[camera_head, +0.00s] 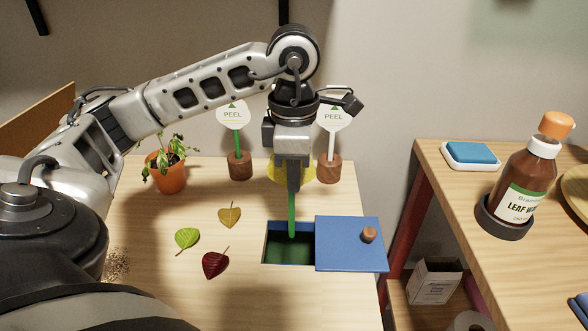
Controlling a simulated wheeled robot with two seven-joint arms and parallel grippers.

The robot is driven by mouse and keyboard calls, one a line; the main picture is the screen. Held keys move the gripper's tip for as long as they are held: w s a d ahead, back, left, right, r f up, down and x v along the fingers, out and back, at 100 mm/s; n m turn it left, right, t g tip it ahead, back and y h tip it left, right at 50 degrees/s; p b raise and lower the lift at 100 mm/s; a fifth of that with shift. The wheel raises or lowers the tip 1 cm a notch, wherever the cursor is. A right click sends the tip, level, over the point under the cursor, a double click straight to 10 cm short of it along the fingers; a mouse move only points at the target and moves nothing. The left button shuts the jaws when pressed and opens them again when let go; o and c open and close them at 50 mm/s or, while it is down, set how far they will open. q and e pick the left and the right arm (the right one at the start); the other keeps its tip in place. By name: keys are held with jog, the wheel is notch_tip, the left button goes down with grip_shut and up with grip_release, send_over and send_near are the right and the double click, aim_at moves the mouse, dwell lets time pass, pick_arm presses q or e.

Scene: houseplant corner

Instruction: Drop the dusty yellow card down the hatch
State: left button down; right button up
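My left gripper (293,180) points straight down above the hatch (290,246). It appears shut on the dusty yellow card (308,172), whose yellow edges show on both sides of the fingers. A green stick (291,212) hangs below the fingertips, its lower end over the hatch opening. The middle of the card is hidden behind the gripper. The hatch is an open rectangular hole with a dark green inside. Its blue lid (340,250), with a wooden knob (369,234), lies to the right of the hole. My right gripper is not in view.
Two white PEEL signs (233,115) (333,116) stand in wooden bases behind the gripper. A potted plant (170,178) stands at back left. Green, yellow and red leaves (215,264) lie left of the hatch. A right-hand table holds a brown bottle (522,185) and a blue sponge (472,153).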

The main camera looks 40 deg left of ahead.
pick_arm(q)
notch_tip(320, 180, down, 3)
jog(key=shift+r+b, duration=0.1)
jog(key=shift+b, duration=0.9)
notch_tip(320, 180, down, 3)
jog(key=b, duration=0.3)
jog(key=shift+f, duration=0.55)
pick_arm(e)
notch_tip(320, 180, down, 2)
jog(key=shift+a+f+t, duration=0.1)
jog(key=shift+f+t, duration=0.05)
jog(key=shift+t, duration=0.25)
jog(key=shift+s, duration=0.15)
pick_arm(q)
jog(key=c, duration=1.6)
grip_release()
